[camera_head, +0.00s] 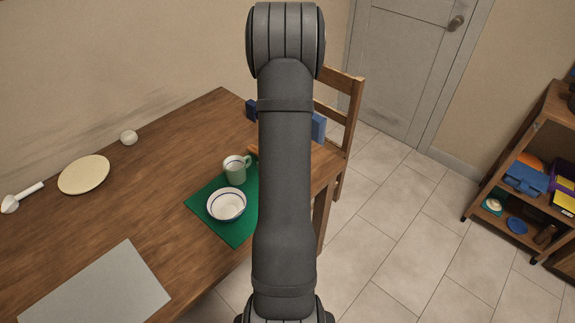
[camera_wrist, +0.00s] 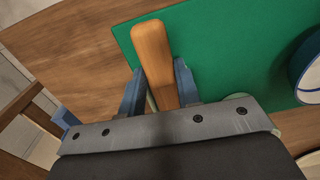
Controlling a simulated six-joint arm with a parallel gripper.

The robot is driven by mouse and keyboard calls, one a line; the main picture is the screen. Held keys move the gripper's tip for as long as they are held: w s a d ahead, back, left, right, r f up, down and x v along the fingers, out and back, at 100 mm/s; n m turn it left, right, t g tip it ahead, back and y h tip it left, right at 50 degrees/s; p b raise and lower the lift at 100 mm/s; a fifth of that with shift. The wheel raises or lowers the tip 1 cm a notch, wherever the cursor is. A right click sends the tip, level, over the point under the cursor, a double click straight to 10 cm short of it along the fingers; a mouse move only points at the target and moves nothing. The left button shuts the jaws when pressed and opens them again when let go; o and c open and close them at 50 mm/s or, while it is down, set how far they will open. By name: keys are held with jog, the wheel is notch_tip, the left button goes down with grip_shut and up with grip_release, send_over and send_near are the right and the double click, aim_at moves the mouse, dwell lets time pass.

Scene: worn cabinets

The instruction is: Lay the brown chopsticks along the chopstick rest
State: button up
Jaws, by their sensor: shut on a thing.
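The brown chopsticks (camera_wrist: 153,50) show in the wrist view as one wooden, blunt-ended piece over the green mat. My gripper (camera_wrist: 158,85) has its blue fingers on either side of this piece and is shut on it. The far part of the piece is hidden behind the gripper body. A small pale sliver shows between the piece and the left finger; I cannot tell what it is. I cannot make out the chopstick rest in either view.
The green mat (camera_head: 237,232) lies on the wooden table (camera_head: 190,130) with a bowl (camera_head: 226,205) and a mug (camera_head: 235,168). A plate (camera_head: 84,174), a grey sheet (camera_head: 95,287) and a small white round thing (camera_head: 128,137) stand left. A chair (camera_head: 350,105) is beyond my arm.

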jog(key=shift+f, duration=0.1)
jog(key=o, duration=1.1)
notch_tip(320, 180, up, 18)
jog(key=shift+f, duration=0.25)
notch_tip(320, 180, down, 17)
jog(key=shift+f, duration=0.15)
jog(key=shift+r, duration=0.45)
